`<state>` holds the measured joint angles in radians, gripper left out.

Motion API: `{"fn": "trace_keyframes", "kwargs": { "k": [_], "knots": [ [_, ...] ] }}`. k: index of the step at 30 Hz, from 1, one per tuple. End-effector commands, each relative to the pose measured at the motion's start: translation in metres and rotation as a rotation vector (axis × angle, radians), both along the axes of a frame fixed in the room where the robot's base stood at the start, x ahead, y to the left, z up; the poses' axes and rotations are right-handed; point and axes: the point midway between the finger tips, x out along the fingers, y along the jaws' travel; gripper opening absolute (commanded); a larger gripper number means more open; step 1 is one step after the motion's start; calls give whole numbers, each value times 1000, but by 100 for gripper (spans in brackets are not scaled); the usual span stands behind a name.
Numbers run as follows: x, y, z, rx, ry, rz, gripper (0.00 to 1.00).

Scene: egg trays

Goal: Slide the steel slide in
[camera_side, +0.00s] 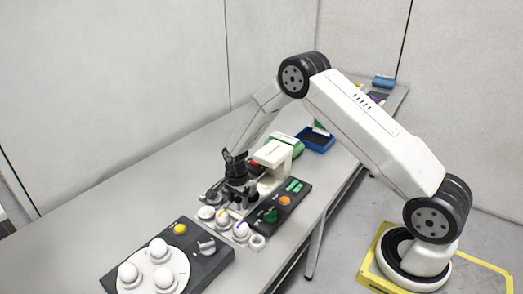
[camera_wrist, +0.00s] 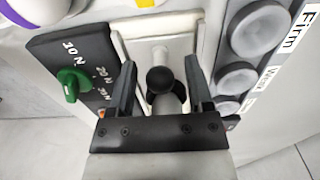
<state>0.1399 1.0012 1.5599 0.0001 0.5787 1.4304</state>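In the wrist view, a pale slide (camera_wrist: 159,52) that appears to be the steel slide ends in a black ball knob (camera_wrist: 160,80). It lies in a light recess between my fingers. My gripper (camera_wrist: 160,68) is open, with one black finger on each side of the knob and a gap to both. The lower part of the knob's mount is partly hidden by my gripper. In the side view, my gripper (camera_side: 243,197) points down at the white machine (camera_side: 277,153); the slide cannot be made out there.
A dark panel with a green dial (camera_wrist: 72,84) and force marks sits left of my fingers. Grey round pads (camera_wrist: 258,32) line the right, by a "Firm" label. In the side view, a black board holds white eggs (camera_side: 160,250); a blue tray (camera_side: 316,141) stands behind.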

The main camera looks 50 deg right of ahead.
Motion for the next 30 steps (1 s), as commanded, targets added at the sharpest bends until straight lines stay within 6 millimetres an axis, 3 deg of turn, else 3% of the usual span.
{"fn": "trace_keyframes", "kwargs": {
  "k": [1,6,14,30],
  "knots": [
    [0,0,0,0,0,0,50],
    [0,0,0,0,0,0,0],
    [0,-3,0,0,0,-1,0],
    [1,-29,1,0,-2,-2,0]
  ]
}}
